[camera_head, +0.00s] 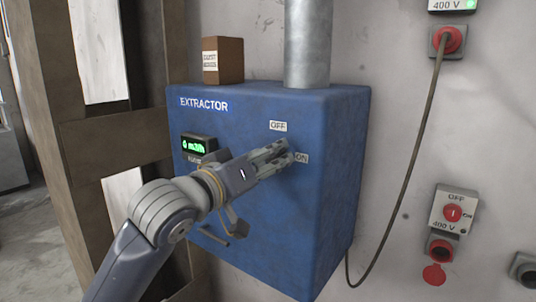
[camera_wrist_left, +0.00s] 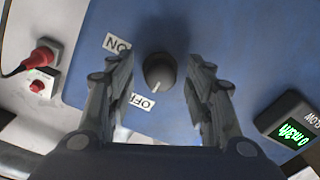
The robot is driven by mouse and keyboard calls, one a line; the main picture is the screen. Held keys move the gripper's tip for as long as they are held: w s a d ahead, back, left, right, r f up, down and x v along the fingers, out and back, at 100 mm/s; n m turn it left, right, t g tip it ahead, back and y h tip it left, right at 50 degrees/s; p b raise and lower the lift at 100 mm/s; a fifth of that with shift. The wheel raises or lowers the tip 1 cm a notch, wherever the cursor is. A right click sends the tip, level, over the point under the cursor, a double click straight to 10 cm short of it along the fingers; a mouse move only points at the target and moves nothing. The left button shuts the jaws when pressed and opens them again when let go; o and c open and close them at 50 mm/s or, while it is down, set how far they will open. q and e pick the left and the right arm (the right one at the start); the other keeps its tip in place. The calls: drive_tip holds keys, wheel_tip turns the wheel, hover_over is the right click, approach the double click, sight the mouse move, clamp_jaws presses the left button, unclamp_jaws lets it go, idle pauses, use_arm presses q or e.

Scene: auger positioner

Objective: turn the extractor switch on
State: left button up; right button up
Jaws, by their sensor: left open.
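The blue extractor box (camera_head: 290,220) is on the wall, with an OFF label (camera_head: 278,126) and an ON label (camera_head: 302,158) on its front. In the left wrist view the dark round switch knob (camera_wrist_left: 158,70) sits between the fingers; its white mark points towards the OFF label (camera_wrist_left: 142,101). The ON label (camera_wrist_left: 117,43) is to its upper left. My left gripper (camera_head: 285,155) is open at the box front, one finger on each side of the knob, with gaps visible. In the head view the gripper hides the knob. My right gripper is not in view.
A green-lit flow display (camera_wrist_left: 294,128) is on the box front, reading about 0 m3/h. A brown carton (camera_head: 223,60) and a metal pipe (camera_head: 308,45) are on top. A red-plugged cable (camera_head: 415,130) hangs right of the box. A wooden post (camera_head: 60,130) stands left.

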use_arm(q)
drive_tip(key=shift+w+d, duration=0.1)
drive_tip(key=shift+w, duration=0.1)
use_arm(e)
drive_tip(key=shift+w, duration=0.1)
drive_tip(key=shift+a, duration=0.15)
use_arm(q)
drive_tip(key=c, duration=1.1)
drive_tip(key=shift+o, duration=0.2)
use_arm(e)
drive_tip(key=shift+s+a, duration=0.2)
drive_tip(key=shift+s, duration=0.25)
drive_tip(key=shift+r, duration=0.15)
use_arm(q)
drive_tip(key=shift+w+a+m+h+p, duration=0.15)
drive_tip(key=shift+m+p, duration=2.1)
drive_tip(key=shift+m, duration=2.35)
drive_tip(key=shift+s+a+m+h+p, duration=0.1)
drive_tip(key=shift+m+h+p, duration=0.15)
drive_tip(key=shift+m+p, duration=3.15)
use_arm(e)
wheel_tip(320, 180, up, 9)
drive_tip(key=b, duration=0.2)
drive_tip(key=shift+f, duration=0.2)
use_arm(q)
drive_tip(key=m, duration=0.2)
drive_tip(key=shift+m, duration=0.3)
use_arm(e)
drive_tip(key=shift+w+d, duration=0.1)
